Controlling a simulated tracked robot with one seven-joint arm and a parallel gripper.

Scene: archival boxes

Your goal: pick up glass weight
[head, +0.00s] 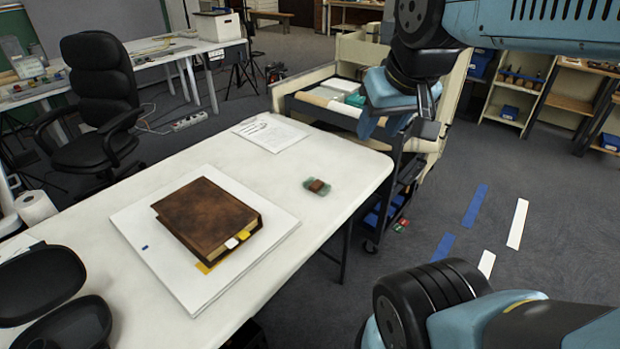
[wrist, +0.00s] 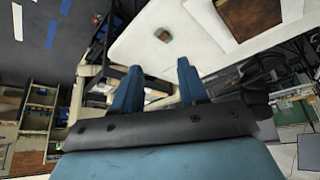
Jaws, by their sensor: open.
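The glass weight (head: 317,186) is a small greenish glass block with a brown patch on top. It lies on the white table (head: 215,170), near the right edge. In the wrist view the glass weight (wrist: 163,35) shows small, beyond the fingertips and roughly between them. My gripper (head: 386,124) is in the air up and to the right of the weight, past the table's edge in the head view. In the wrist view its two blue fingers (wrist: 158,72) stand apart with nothing between them.
A brown book (head: 205,215) lies on a white board (head: 165,262) on the table. A paper sheet (head: 270,132) lies at the back edge. A cart with a tray of folders (head: 325,100) stands behind the table. The tabletop around the weight is clear.

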